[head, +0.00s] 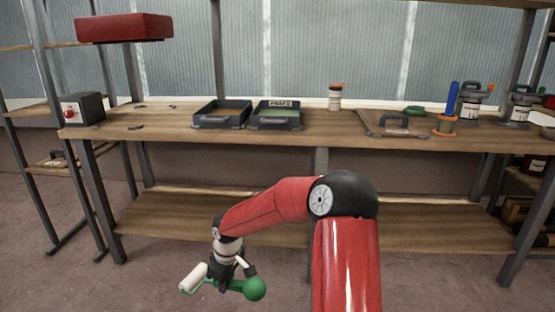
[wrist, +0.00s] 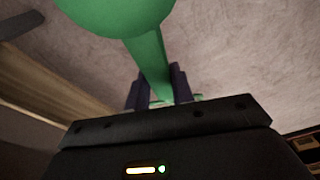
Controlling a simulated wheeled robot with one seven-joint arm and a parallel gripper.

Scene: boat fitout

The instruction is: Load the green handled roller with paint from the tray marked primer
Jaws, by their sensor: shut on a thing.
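My gripper (head: 228,276) is shut on the green handle of the roller (head: 255,288), low in front of the workbench. The roller's pale cylinder (head: 193,278) points left and its round green knob is at the right. In the wrist view the green handle (wrist: 152,65) runs between my dark fingers, with the knob at the top; the cylinder is hidden there. On the bench top stand two dark trays side by side. The right tray (head: 276,126) has a label at its back, too small to read surely, and green inside.
The wooden bench top (head: 330,126) is above the roller, with a lower shelf (head: 180,222) beneath. A white jar with orange top (head: 335,97) stands right of the trays. A grey box with red knob (head: 82,109) is at the left end. A red box (head: 124,28) sits higher up.

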